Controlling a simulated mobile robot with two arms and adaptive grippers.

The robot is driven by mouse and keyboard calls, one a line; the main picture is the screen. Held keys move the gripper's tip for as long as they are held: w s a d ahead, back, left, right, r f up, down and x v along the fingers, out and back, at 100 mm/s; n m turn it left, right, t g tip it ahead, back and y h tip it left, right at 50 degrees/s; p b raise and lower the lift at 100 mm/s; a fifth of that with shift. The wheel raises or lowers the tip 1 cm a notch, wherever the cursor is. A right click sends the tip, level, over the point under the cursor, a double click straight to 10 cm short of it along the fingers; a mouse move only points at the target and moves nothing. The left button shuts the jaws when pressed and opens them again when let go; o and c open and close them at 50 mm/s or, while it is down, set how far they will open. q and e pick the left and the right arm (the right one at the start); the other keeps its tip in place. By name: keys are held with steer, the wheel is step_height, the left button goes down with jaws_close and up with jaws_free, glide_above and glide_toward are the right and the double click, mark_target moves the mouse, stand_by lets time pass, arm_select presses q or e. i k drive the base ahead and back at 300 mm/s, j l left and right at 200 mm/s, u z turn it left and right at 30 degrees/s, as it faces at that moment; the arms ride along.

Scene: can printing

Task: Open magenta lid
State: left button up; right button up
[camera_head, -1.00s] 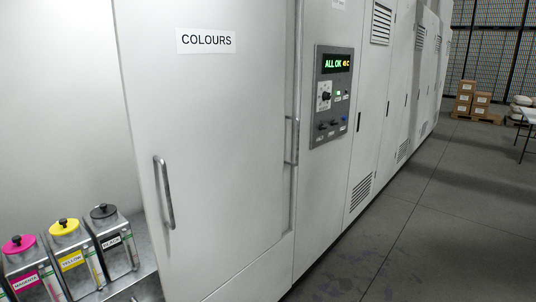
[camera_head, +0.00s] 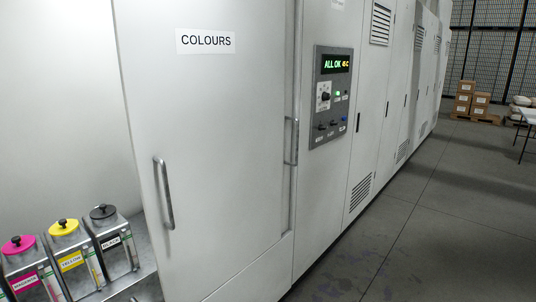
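The magenta lid (camera_head: 18,244) has a black knob and sits on the magenta container (camera_head: 24,278) at the lower left. The container is a grey metal box labelled MAGENTA, cut off by the bottom edge. Beside it stand a container with a yellow lid (camera_head: 64,228) and one with a black lid (camera_head: 103,212), each with its lid on. Neither of my grippers shows in this view.
An open cabinet door (camera_head: 205,140) labelled COLOURS, with a vertical handle (camera_head: 164,193), stands right of the containers. A control panel (camera_head: 331,97) reads ALL OK. Grey floor (camera_head: 440,220) is free at right; boxes (camera_head: 472,100) stand far back.

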mark_target(18, 243)
steer(key=u, duration=1.55)
